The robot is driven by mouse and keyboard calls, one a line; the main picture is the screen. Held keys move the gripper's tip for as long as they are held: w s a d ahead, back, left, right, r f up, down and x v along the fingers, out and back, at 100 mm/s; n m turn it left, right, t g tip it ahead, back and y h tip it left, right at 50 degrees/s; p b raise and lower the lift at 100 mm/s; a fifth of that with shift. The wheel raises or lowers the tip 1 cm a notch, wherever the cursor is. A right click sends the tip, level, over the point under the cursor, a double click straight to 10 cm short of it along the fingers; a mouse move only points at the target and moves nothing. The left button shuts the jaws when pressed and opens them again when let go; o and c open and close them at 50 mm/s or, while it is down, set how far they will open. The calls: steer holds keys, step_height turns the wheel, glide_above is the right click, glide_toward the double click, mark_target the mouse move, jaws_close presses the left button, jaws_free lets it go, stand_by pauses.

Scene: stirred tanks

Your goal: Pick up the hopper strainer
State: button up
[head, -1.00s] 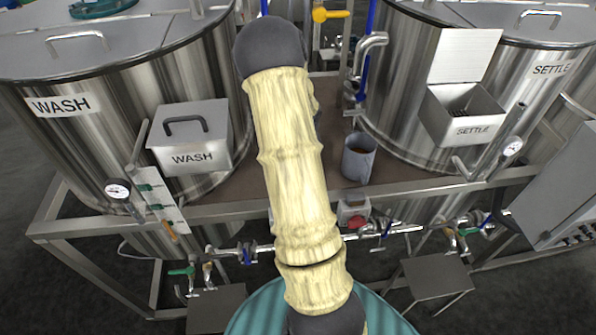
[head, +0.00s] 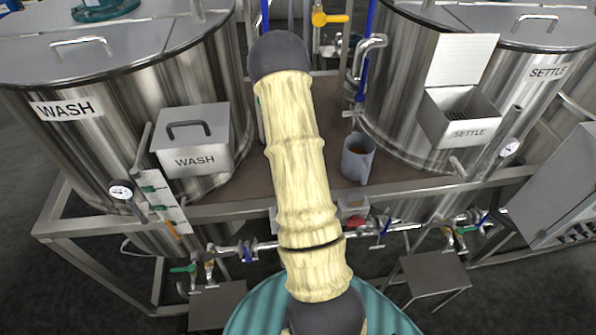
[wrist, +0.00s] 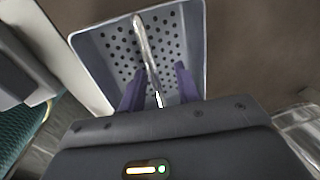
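The hopper strainer (wrist: 115,50) shows in the wrist view as a grey square tray with round holes. A bright metal bar handle (wrist: 141,35) runs over its middle. My gripper (wrist: 160,80) has its two purple fingers apart over the strainer's near part, one on each side of the bar's line. I cannot tell if either finger touches the bar. In the head view my arm covers the middle, and neither my gripper nor the strainer can be made out.
The settle hopper (head: 449,128) has its lid up and slots inside. The wash hopper (head: 192,158) is closed. A grey mug (head: 357,160) stands on the brown deck between the wash tank (head: 110,90) and settle tank (head: 395,110). Pipes and valves run along the front.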

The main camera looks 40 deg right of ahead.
jaws_close()
step_height(320, 180, up, 10)
steer(key=shift+r+b, duration=0.1)
steer(key=shift+b, duration=0.9)
